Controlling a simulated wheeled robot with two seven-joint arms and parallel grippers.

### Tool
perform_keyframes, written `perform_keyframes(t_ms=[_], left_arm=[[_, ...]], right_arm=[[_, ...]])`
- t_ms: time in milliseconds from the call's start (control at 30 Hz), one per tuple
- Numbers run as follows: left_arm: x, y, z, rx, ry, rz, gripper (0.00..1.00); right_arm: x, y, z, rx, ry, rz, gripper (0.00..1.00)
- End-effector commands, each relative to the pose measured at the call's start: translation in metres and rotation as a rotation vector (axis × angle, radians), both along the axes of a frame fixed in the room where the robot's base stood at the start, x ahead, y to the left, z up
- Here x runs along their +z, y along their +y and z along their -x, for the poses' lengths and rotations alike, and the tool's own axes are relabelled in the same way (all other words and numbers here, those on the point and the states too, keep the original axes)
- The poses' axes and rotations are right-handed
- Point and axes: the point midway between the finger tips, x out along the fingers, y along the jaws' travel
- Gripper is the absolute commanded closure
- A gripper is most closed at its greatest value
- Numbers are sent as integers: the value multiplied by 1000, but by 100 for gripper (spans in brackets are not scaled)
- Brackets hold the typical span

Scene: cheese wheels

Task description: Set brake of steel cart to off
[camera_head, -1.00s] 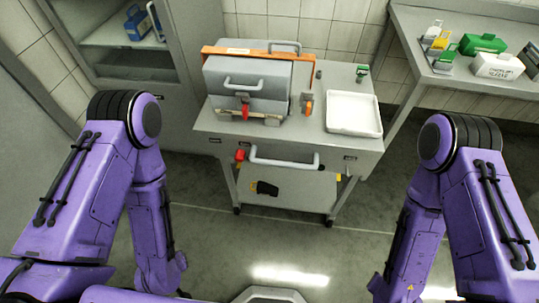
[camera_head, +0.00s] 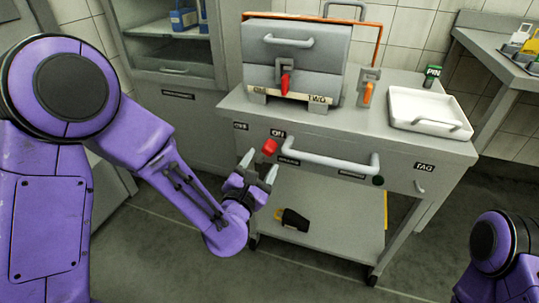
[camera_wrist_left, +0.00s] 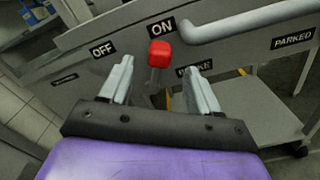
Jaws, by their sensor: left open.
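The steel cart (camera_head: 440,150) stands in front of me, with a push handle (camera_head: 330,160) on its front. Its brake lever has a red knob (camera_head: 270,146) at the handle's left end; the knob also shows in the left wrist view (camera_wrist_left: 160,53), on a short grey stalk. The knob sits just below the ON label (camera_wrist_left: 162,26), with the OFF label (camera_wrist_left: 102,49) to its left. My left gripper (camera_head: 260,166) is open and empty, close to the knob; in the wrist view the knob appears between the fingertips. Contact cannot be told. My right gripper is out of view.
On the cart top stand a grey case (camera_head: 295,55) with a red latch, an orange-handled lever (camera_head: 367,92) and a white tray (camera_head: 430,110). A lower shelf (camera_head: 325,205) carries a dark object. A cabinet (camera_head: 170,60) stands behind left, a side table (camera_head: 500,50) right.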

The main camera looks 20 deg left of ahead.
Motion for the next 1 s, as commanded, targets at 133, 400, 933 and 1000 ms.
perform_keyframes(t_ms=[133, 400, 933, 1000], left_arm=[[-1, -1, -34, 1, 0, -3, 38], [-1, -2, -69, 1, 2, -3, 38], [-1, -2, -70, 0, 4, -4, 100], [-1, -2, -71, -1, 5, -2, 100]], right_arm=[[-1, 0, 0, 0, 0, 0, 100], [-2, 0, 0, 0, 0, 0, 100], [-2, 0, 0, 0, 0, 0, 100], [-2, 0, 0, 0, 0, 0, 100]])
